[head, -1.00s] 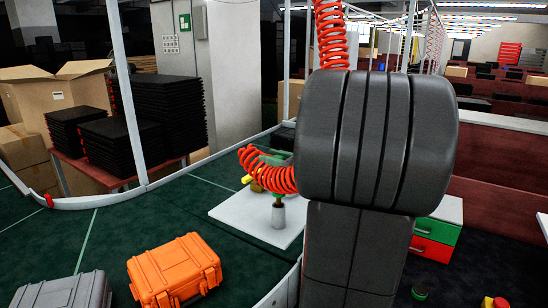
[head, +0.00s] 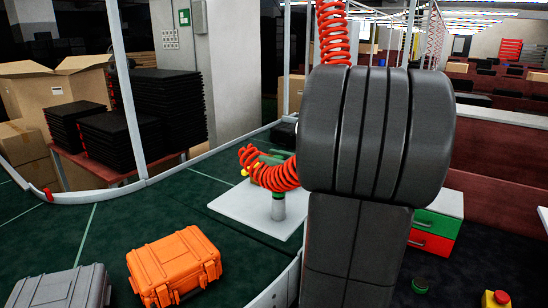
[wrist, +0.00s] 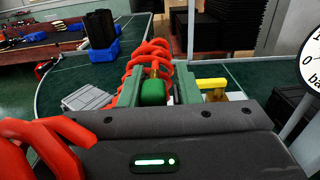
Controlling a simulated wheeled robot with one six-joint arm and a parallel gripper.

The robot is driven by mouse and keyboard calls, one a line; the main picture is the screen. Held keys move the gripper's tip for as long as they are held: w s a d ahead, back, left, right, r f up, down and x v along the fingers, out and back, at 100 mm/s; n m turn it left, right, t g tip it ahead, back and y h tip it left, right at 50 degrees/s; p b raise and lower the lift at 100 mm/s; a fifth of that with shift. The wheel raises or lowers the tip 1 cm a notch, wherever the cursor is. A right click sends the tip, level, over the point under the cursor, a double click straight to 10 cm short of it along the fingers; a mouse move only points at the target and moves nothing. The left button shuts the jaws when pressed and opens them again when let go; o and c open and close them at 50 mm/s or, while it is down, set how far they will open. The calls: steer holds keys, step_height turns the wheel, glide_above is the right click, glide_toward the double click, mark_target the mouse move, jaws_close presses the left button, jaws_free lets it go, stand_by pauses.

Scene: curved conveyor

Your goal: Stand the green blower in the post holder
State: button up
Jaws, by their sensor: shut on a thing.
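My gripper (wrist: 153,82) is shut on the green blower (wrist: 152,93), with one green finger on each side of it in the wrist view. A red coiled hose (wrist: 150,58) lies just beyond the blower there. In the head view, the hose (head: 278,177) hides much of the gripper, and my arm covers the right side. The grey post holder (head: 279,211) stands upright on a white plate (head: 243,210), directly below the hose. A green part shows at the holder's top; I cannot tell whether the blower is seated in it.
An orange case (head: 173,266) and a grey case (head: 62,290) lie on the green surface at the left. A yellow fitting (wrist: 212,84) is right of the fingers. A red and green drawer box (head: 434,229) stands at the right.

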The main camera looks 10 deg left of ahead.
steer(key=shift+f, duration=0.4)
steer(key=o, duration=0.8)
steer(key=shift+d, duration=0.1)
steer(key=b+v, duration=0.2)
steer(key=v, duration=1.1)
steer(key=shift+s+d+r+b, duration=0.15)
steer(key=shift+d+b, duration=0.1)
steer(key=shift+b, duration=0.1)
